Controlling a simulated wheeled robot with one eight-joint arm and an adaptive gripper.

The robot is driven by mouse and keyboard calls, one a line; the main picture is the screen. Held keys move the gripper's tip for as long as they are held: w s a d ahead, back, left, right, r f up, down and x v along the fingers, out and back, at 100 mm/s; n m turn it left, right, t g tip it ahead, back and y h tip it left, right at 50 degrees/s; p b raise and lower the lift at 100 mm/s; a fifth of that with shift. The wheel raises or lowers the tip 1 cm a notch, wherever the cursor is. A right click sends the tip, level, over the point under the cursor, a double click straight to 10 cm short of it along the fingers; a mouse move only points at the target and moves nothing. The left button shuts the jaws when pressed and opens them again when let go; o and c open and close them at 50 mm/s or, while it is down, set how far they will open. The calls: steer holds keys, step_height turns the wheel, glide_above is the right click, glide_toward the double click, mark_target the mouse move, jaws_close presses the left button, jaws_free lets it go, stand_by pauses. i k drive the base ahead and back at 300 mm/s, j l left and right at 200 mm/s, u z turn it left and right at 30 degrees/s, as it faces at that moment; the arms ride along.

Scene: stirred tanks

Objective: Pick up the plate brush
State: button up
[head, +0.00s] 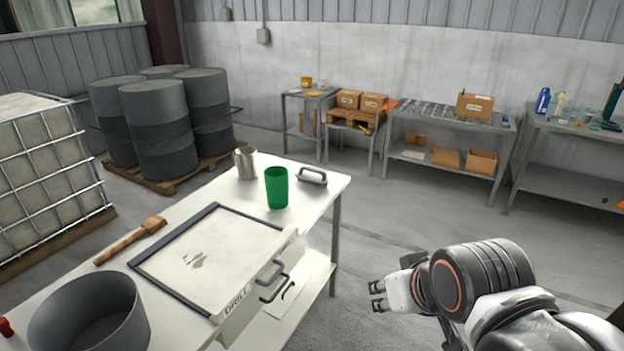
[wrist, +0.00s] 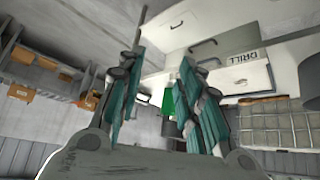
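A small grey piece with a bow handle (head: 312,177) lies near the table's far right corner. I cannot tell for certain which of the two is the plate brush. My gripper (head: 377,296) is right of the table, apart from both. In the wrist view its fingers (wrist: 163,48) stand apart with nothing held between them.
The table also holds a green cup (head: 277,188), a metal jug (head: 245,163), a dark-framed tray (head: 205,258) above drawers marked DRILL, and a dark tub (head: 90,315). Drawer handles (head: 272,290) stick out on the right side. Floor right of the table is clear.

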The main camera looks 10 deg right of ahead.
mark_target(314, 179)
steer(key=i+l, duration=0.15)
steer(key=i, duration=0.45)
steer(key=i+l, duration=0.2)
steer(key=i, duration=0.35)
steer(key=i+l, duration=0.15)
steer(key=i, duration=0.45)
steer(key=i+l, duration=0.2)
steer(key=i, duration=0.4)
